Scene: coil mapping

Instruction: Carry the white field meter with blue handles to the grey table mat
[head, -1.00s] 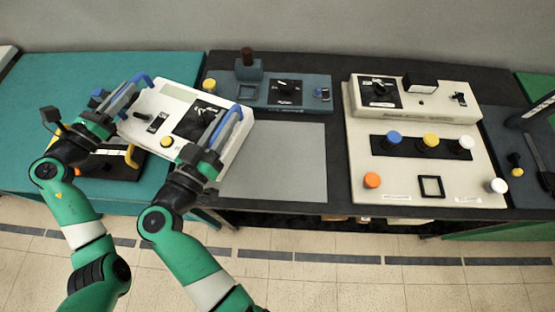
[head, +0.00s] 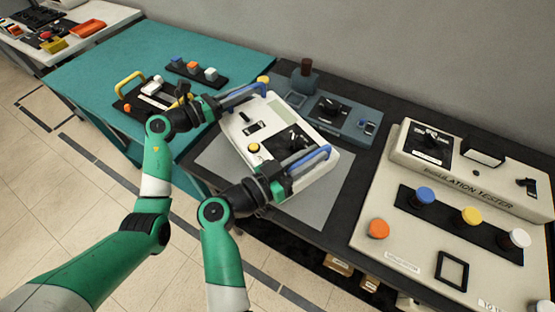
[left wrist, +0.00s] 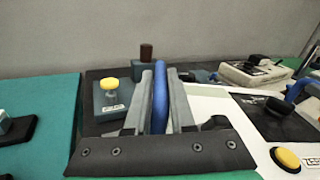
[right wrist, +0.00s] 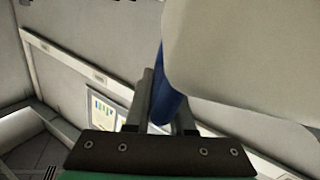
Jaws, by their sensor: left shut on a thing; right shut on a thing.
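The white field meter (head: 266,122) has a black dial panel, a yellow knob and a blue handle at each end. In the head view it is over the grey table mat (head: 330,195), covering much of it; whether it touches the mat cannot be told. My left gripper (head: 222,102) is shut on the far-left blue handle, which stands between the fingers in the left wrist view (left wrist: 160,95). My right gripper (head: 282,178) is shut on the near-right blue handle; part of that handle shows between the fingers in the right wrist view (right wrist: 166,108).
A large insulation tester (head: 400,215) stands right of the mat. A blue-grey instrument (head: 345,118) with a dial stands behind it. The teal table (head: 110,70) at left holds a black device with yellow handles (head: 130,85) and a strip of knobs (head: 195,72).

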